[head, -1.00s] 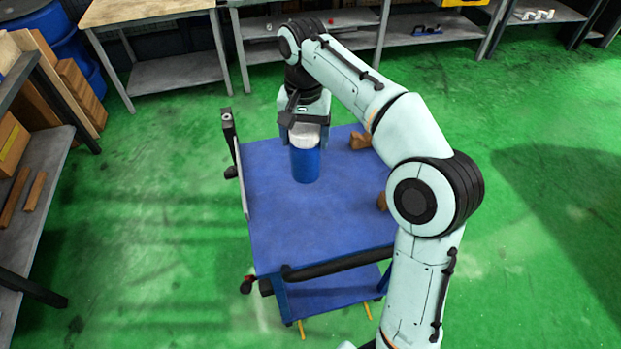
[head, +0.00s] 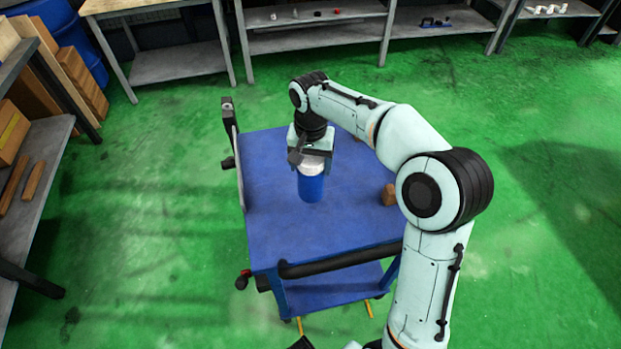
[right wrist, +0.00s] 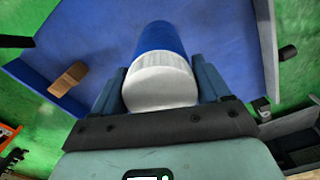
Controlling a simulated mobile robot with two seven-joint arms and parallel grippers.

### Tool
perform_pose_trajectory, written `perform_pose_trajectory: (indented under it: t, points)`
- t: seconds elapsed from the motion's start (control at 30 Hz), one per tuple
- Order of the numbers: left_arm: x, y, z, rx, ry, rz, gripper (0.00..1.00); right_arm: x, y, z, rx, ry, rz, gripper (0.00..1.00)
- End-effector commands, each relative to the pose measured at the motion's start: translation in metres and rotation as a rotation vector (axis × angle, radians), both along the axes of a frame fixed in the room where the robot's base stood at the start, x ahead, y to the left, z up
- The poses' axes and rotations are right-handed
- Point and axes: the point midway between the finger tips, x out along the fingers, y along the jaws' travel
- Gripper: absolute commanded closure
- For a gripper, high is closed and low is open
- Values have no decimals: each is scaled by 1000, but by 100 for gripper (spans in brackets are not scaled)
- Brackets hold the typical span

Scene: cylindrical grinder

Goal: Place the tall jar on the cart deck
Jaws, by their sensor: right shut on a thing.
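The tall jar (head: 311,187) is a blue cylinder with a white lid. My right gripper (head: 312,158) is shut on it at the lid end, from above. In the right wrist view the jar (right wrist: 160,50) sits between the two fingers of the gripper (right wrist: 163,90), lid toward the palm. The jar looks upright over the blue cart deck (head: 280,225); whether its base touches the deck I cannot tell. My left gripper is not in view.
A brown block (head: 389,195) lies on the deck to the right of the jar, and it also shows in the right wrist view (right wrist: 68,78). The cart has a black handle (head: 340,262) at its near edge. The left and near parts of the deck are clear. Shelves stand behind.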

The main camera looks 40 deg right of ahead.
Motion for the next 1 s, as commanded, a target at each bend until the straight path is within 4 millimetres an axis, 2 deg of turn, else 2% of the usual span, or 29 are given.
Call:
perform_pose_trajectory:
  t: [0.17, 0.4, 0.87, 0.9, 0.93, 0.97, 1.0]
  points:
    - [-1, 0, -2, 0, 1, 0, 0, 0, 0, -13, -1, -2, 1, 76]
    - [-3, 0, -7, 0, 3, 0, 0, 0, 0, -48, 1, -1, 2, 76]
    - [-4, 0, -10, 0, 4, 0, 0, 1, 0, -56, -1, -3, 1, 76]
    - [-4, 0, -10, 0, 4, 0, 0, 0, 0, -56, 0, -3, 1, 14]
    - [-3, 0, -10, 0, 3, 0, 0, 0, 0, -55, 0, -3, 1, 5]
    - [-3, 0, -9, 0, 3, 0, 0, 1, 0, -55, 0, -3, 1, 0]
    - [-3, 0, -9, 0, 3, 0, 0, 1, 0, -55, -1, -2, 1, 0]
